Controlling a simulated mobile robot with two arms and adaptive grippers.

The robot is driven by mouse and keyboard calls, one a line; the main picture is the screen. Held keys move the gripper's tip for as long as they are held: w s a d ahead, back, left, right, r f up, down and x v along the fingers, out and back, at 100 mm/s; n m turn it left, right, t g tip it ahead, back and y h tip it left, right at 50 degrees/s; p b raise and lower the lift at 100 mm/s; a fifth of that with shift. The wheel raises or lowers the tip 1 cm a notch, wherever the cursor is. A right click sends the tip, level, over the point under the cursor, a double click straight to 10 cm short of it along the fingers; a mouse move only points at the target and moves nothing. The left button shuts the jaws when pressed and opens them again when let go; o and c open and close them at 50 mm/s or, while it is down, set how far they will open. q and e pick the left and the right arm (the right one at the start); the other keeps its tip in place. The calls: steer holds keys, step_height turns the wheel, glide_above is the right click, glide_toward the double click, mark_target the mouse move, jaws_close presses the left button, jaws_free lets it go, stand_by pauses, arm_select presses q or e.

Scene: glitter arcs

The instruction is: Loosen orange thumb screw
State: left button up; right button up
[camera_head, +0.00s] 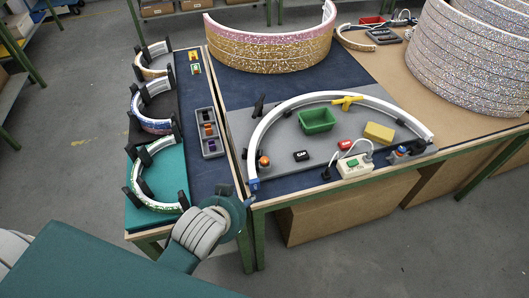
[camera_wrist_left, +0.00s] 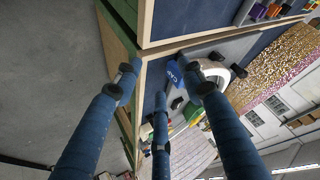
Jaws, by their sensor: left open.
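An orange thumb screw (camera_head: 264,160) sits on a dark clamp near the left end of the white arc (camera_head: 340,96) on the grey board (camera_head: 240,125). A second orange part on a blue and dark clamp (camera_head: 402,152) is near the arc's right end. A blue cap (camera_head: 253,184) is on the arc's left end; it also shows in the left wrist view (camera_wrist_left: 174,73). My left gripper (camera_head: 247,202) is at the table's front left corner, below the cap. In the left wrist view its blue fingers (camera_wrist_left: 162,85) are spread and empty. I cannot make out the thumb screw there.
A side table with clamped arcs (camera_head: 155,160) stands left. The wooden table edge is close to my gripper.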

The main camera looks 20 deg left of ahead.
arm_select(q)
steer(key=w+d+r+m+t+h, duration=0.1)
steer(key=w+d+r+m+t, duration=0.2)
steer(key=w+r, duration=0.4)
steer(key=w+d+r+m+t+h, duration=0.1)
steer(key=w+d+r+m+t, duration=0.1)
steer(key=w+d+r+t, duration=0.35)
steer(key=w+d+r+m+t+h, duration=0.1)
steer(key=w+d+r+m+h, duration=0.25)
steer(key=r, duration=0.35)
steer(key=w+d+r+m+t+h, duration=0.1)
steer(key=w+d+r+m+h, duration=0.1)
steer(key=d+r+m, duration=0.3)
steer(key=s+d+r+m+g+h, duration=0.35)
steer(key=d+m+g+h, duration=0.25)
steer(key=d+m, duration=0.4)
steer(key=s+d+r+m+g+h, duration=0.2)
steer(key=s+d+m+g+h, duration=0.35)
steer(key=m, duration=0.75)
steer(key=m+g+y, duration=0.7)
steer(key=m+y, duration=0.6)
steer(key=y, duration=0.6)
glide_toward(264, 159)
steer(key=shift+n, duration=0.25)
step_height(264, 159, down, 7)
steer(key=p, duration=0.3)
steer(key=shift+f, duration=0.5)
